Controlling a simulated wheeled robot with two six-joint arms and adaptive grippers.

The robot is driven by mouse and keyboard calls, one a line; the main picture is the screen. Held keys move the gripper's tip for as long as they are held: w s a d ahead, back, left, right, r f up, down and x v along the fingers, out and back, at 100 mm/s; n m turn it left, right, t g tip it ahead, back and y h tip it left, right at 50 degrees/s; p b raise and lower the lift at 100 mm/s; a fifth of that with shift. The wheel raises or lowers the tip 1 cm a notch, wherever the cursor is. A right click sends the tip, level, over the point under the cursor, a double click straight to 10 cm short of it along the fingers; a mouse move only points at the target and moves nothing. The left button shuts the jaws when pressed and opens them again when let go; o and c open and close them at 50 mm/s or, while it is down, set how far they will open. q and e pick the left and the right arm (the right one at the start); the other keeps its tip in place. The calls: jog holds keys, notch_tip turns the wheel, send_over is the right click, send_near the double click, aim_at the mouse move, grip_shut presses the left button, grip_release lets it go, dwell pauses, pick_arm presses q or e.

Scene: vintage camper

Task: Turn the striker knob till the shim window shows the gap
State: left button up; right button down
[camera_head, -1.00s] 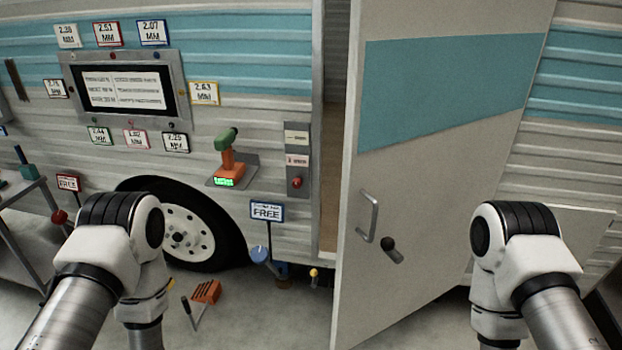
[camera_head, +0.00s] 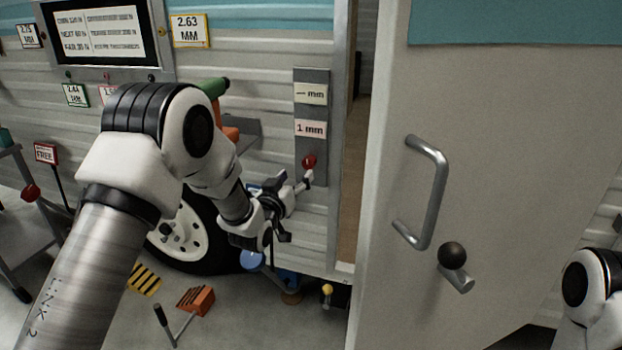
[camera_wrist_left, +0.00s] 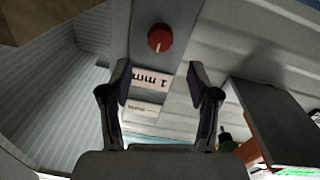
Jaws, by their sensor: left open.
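The red striker knob (camera_head: 309,161) sits low on a grey upright plate (camera_head: 311,88) beside the doorway. My left gripper (camera_head: 296,194) is just below the knob in the head view. In the left wrist view the gripper (camera_wrist_left: 158,80) has its jaws spread, with nothing between them. There the red knob (camera_wrist_left: 160,37) shows beyond the fingertips, with a pale mark on its face. My right gripper is out of view.
The open camper door (camera_head: 480,180) with its handle (camera_head: 428,195) stands right of the plate. An orange and green device (camera_head: 214,90) is partly hidden behind my left arm. An orange wedge (camera_head: 196,300) lies on the floor near the wheel (camera_head: 185,235).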

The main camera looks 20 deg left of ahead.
aim_at(307, 164)
pick_arm(q)
jog(key=w, duration=0.5)
jog(key=w+b, duration=0.1)
jog(key=w, duration=0.1)
jog(key=shift+w+d+f, duration=0.15)
jog(key=shift+w+d, duration=0.2)
jog(key=shift+w, duration=0.05)
jog(key=c, duration=1.2)
